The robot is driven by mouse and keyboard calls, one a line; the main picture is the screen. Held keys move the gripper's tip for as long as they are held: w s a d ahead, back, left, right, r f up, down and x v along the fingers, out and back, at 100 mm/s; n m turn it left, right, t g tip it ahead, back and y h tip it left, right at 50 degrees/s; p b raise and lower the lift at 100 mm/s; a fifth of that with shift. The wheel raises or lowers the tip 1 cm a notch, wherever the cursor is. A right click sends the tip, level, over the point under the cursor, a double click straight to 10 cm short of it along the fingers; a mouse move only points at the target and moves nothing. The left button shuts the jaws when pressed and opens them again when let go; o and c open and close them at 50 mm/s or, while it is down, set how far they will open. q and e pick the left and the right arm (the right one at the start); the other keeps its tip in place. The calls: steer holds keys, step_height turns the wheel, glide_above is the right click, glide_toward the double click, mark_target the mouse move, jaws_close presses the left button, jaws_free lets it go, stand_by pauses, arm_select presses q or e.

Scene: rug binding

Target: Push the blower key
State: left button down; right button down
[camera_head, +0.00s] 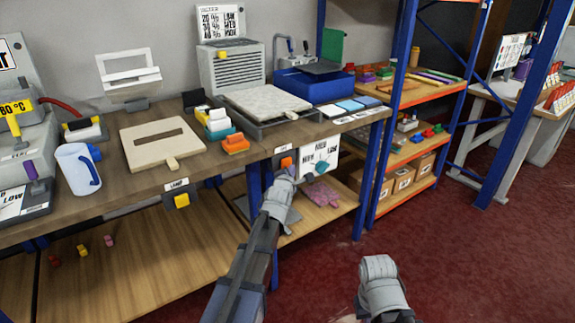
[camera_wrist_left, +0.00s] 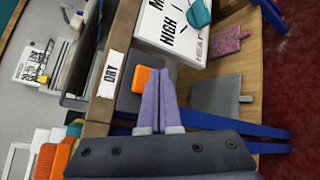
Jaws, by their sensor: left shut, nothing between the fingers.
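An orange key (camera_head: 286,162) sits on the bench's front edge under a small label; in the left wrist view the orange key (camera_wrist_left: 141,79) is beside a label reading DRY. No label reading blower is legible. My left gripper (camera_head: 285,177) is shut and empty, just below and in front of this key. In the left wrist view its two purple fingertips (camera_wrist_left: 160,73) lie together next to the key's right side, overlapping its edge; I cannot tell whether they touch it. My right arm's end (camera_head: 380,280) is low over the floor, its fingers not distinguishable.
A white dial box with a teal knob (camera_head: 321,167) is right of the key. A yellow key (camera_head: 182,201) under a LAMP label is further left. A vented grey unit (camera_head: 231,69) stands behind on the bench. A blue post (camera_head: 364,182) stands right.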

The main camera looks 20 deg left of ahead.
arm_select(q)
steer(key=shift+w+a, duration=0.1)
stand_by(0.7)
steer(key=shift+w+a, duration=0.2)
steer(key=shift+a, duration=0.05)
steer(key=shift+w+a, duration=0.3)
steer(key=shift+a, duration=0.15)
stand_by(0.8)
steer(key=shift+d, duration=0.1)
steer(key=shift+s+d, duration=0.6)
steer(key=shift+d, duration=0.05)
stand_by(0.4)
steer(key=shift+s+d, duration=0.8)
steer(key=shift+d, duration=0.2)
steer(key=shift+s+d, duration=0.75)
steer(key=shift+d, duration=0.25)
